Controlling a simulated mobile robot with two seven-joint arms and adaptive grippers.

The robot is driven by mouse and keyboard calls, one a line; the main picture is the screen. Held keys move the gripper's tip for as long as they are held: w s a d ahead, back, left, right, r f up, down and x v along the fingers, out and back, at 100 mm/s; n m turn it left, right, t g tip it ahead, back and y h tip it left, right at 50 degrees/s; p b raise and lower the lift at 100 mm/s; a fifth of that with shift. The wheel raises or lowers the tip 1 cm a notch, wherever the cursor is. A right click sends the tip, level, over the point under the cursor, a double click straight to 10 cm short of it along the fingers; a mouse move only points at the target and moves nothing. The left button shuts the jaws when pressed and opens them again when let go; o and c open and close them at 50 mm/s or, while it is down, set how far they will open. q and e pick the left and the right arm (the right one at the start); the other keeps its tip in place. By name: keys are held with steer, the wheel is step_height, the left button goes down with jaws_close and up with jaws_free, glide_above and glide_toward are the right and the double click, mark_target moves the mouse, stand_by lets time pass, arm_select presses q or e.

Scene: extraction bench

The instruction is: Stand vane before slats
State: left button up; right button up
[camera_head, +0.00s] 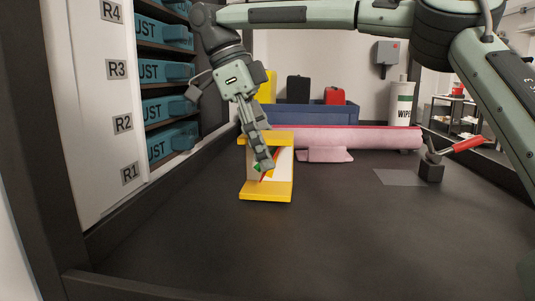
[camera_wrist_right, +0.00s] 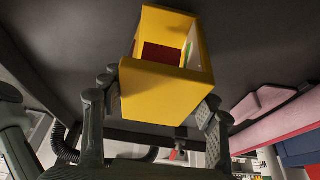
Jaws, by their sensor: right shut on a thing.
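The vane looks like a yellow open frame (camera_head: 268,195) with a pale back panel and small red and green parts inside. It is upright over the dark bench, left of centre, and I cannot tell whether its base touches the surface. My right gripper (camera_head: 262,160) reaches down over it and is shut on it. In the right wrist view, the yellow frame (camera_wrist_right: 165,92) sits between the two fingers (camera_wrist_right: 162,105), its red and green inner parts partly showing. The likely slats are the dark shelf openings with teal pieces (camera_head: 168,108) at the left. My left gripper is out of view.
A white panel marked R1 to R4 (camera_head: 95,90) stands at the left. A pink roll (camera_head: 370,138) and a blue box (camera_head: 305,116) lie behind. A red-handled clamp (camera_head: 431,170) and a grey plate (camera_head: 399,177) are at the right. The front bench (camera_head: 300,250) is clear.

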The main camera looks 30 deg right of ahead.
steer(key=shift+f, duration=0.55)
steer(key=o, duration=1.3)
steer(key=shift+c, duration=0.2)
steer(key=v, duration=0.7)
steer(key=shift+a+r, duration=0.1)
steer(key=shift+r, duration=0.2)
